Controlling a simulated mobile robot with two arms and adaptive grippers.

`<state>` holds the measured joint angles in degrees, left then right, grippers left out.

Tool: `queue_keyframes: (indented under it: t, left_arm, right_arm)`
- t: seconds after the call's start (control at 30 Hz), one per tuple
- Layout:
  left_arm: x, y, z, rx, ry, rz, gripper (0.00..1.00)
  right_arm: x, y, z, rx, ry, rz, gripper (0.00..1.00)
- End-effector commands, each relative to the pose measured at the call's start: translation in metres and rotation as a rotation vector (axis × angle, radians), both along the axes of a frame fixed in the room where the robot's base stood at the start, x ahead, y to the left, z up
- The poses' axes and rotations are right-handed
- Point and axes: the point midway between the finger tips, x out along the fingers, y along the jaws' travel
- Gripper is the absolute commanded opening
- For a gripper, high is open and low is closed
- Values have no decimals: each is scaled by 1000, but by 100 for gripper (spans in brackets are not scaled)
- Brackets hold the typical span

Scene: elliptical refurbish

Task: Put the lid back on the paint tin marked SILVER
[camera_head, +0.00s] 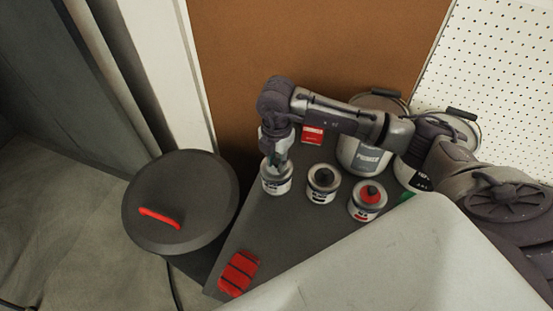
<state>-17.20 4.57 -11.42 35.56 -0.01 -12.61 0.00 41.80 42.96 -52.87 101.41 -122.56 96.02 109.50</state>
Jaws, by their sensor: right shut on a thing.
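Three small white paint tins stand on the dark table: a left tin (277,186), a middle tin (322,194) with a dark knob on top, and a right tin (365,211) with a red top and a dark knob. Their labels are too small to read, so I cannot tell which is marked SILVER. My right gripper (277,158) points down right at the top of the left tin and is shut on what seems to be its lid. The fingers hide most of the lid, so I cannot tell whether it is seated. My left gripper is out of view.
A large primer tin (368,157) and another large tin (458,127) stand behind. A small red box (312,134) is at the back. A red ribbed object (238,273) lies at the table's front left. A round dark bin (190,190) with a red handle stands left of the table.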

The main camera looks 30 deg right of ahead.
Motion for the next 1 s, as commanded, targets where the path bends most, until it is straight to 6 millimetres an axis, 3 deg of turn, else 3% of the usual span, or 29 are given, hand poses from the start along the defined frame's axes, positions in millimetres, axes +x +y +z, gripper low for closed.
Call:
queue_keyframes:
  t: [0.2, 0.23, 0.4, 0.63, 0.8, 1.0]
  left_arm:
    - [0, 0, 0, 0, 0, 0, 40]
    - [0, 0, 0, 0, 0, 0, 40]
    - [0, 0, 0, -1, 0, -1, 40]
    - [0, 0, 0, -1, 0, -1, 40]
    - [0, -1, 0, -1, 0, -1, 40]
    - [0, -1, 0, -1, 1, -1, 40]
  right_arm:
    - [0, 0, 0, 0, 0, 0, 0]
    - [0, 0, 0, 0, 0, 0, 24]
    - [0, 0, 0, 0, 0, 0, 52]
    - [0, 0, 0, 0, 0, 0, 53]
    - [0, 0, 0, 0, 0, 0, 77]
    - [0, 0, 0, 0, 0, 0, 77]
